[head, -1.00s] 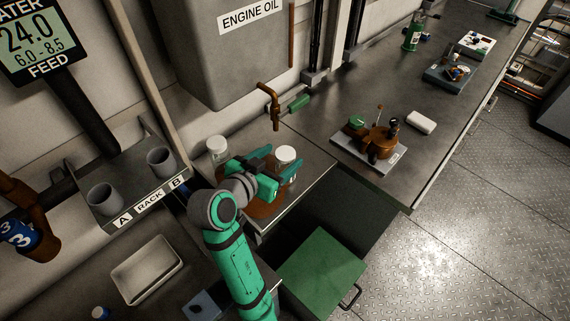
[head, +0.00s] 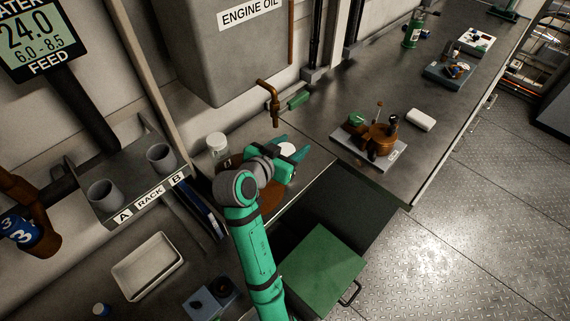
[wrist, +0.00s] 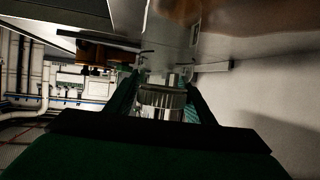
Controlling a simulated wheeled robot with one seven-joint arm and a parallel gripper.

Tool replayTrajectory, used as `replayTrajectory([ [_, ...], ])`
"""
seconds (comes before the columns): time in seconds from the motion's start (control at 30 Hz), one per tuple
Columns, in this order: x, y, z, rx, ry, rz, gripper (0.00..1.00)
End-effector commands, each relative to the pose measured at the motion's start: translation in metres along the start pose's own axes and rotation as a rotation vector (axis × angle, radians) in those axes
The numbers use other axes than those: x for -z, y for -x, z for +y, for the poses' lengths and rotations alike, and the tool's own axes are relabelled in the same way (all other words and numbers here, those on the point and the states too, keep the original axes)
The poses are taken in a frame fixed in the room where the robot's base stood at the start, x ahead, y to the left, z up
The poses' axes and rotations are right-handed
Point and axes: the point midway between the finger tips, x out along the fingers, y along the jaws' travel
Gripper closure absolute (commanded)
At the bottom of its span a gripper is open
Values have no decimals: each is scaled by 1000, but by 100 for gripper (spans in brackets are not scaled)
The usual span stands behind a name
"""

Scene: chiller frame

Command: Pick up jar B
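A jar with a white lid (head: 287,149) stands on the steel bench below the engine oil tank, its body mostly hidden by my gripper. I cannot read a letter on it. My gripper (head: 291,147) reaches it from the front, with a finger on either side. In the wrist view a clear jar (wrist: 162,103) with a shiny band sits between the fingertips (wrist: 163,85). The fingers look spread around it, and I cannot see a firm grip. A second white-lidded jar (head: 217,144) stands farther left on the bench.
A rack (head: 136,196) marked A and B holds two grey cups at left. A tray (head: 370,150) with brown parts lies to the right. A green box (head: 322,268) stands below the bench.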

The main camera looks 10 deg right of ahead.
Motion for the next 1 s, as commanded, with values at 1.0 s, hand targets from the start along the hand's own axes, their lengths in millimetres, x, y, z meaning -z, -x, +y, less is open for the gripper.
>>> replayTrajectory([
  [1.0, 25, 32, 0, 1, 0, 0, 80],
])
